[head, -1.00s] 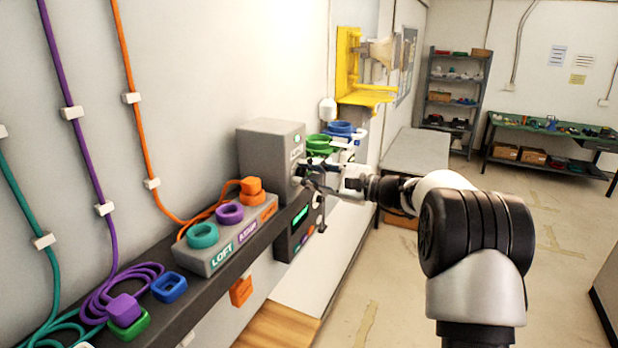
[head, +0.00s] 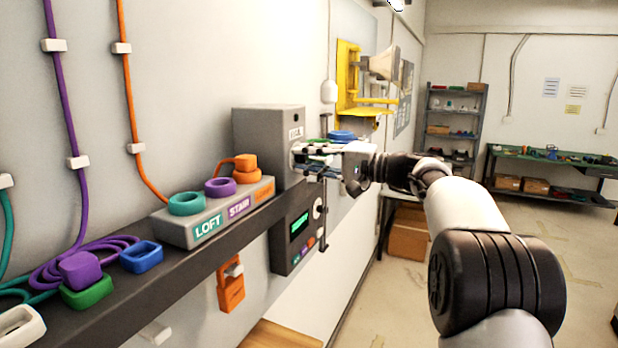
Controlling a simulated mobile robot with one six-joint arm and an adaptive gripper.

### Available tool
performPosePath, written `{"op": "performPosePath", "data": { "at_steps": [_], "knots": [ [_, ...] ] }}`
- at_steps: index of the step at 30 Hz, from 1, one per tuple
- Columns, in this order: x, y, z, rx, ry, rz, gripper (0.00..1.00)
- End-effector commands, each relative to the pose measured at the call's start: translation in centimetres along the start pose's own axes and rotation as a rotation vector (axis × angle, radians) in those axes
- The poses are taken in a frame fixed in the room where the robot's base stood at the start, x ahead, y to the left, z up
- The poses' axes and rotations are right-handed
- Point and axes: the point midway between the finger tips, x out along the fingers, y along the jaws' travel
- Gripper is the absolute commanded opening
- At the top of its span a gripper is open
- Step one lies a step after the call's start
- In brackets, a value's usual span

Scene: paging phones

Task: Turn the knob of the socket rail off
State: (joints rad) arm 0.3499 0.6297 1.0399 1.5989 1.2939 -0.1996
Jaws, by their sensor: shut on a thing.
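A grey box (head: 265,148) stands on the dark shelf behind the socket block, with a small label on its front face and a dark round spot above the label. My gripper (head: 299,156) is at that front face, shut on what looks like the knob there. The fingers hide most of the knob, so its pointer direction cannot be told. The grey socket block (head: 178,233) sits nearer, labelled LOFT and STAIR plus an orange label. It carries a teal ring (head: 186,203), a purple ring (head: 220,187) and an orange plug (head: 246,163).
A dark panel (head: 295,249) with a green display and a knob hangs below the grey box. Blue (head: 142,257) and green (head: 88,290) pieces and a purple plug (head: 80,270) lie on the shelf. A yellow bracket (head: 347,78) juts from the wall beyond. The floor at right is clear.

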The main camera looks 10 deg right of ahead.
Motion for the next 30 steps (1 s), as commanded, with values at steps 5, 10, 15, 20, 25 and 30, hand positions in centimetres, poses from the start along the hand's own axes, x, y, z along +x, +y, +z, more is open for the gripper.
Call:
{"op": "performPosePath", "data": {
  "at_steps": [5, 10, 15, 20, 25, 30],
  "knots": [
    [0.00, 0.54, 0.01, -0.171, 0.001, 0.000, 0.01],
    [-0.01, 0.48, -0.01, -0.328, 0.001, 0.000, 0.01],
    [-0.01, 0.42, -0.04, -0.466, 0.001, 0.000, 0.01],
    [0.00, 0.40, -0.07, -0.568, 0.000, 0.001, 0.01],
    [-0.01, 0.30, -0.08, -0.646, 0.000, 0.000, 0.01],
    [-0.01, 0.18, -0.08, -0.689, 0.001, 0.000, 0.01]
  ]
}}
